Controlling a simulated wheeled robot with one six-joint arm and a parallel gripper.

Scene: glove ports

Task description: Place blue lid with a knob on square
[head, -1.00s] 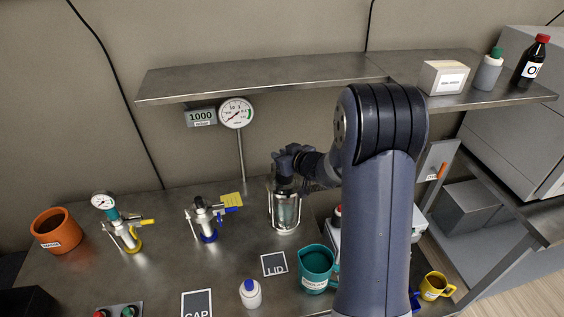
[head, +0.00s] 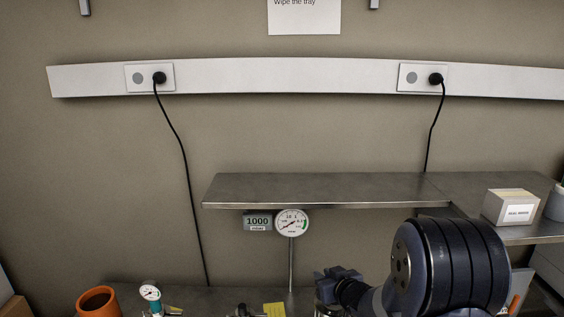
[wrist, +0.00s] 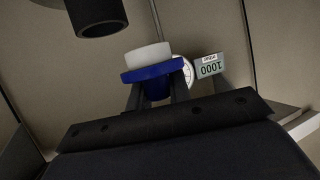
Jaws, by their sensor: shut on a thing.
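The blue lid (wrist: 152,73) shows in the wrist view, with a pale white disc (wrist: 147,55) against its far face. My gripper (wrist: 158,93) has its two dark fingers on either side of the lid's blue knob and is shut on it. In the head view my gripper (head: 337,285) is at the lower edge, right of the round gauge's post. The lid cannot be made out there. The square marked LID is outside both current views.
A shelf (head: 320,190) runs above the bench, with a white box (head: 510,206) at its right. Below it are a 1000 display (head: 257,222) and a round gauge (head: 292,223). An orange pot (head: 98,302) stands at lower left. A dark cylinder (wrist: 97,14) shows in the wrist view.

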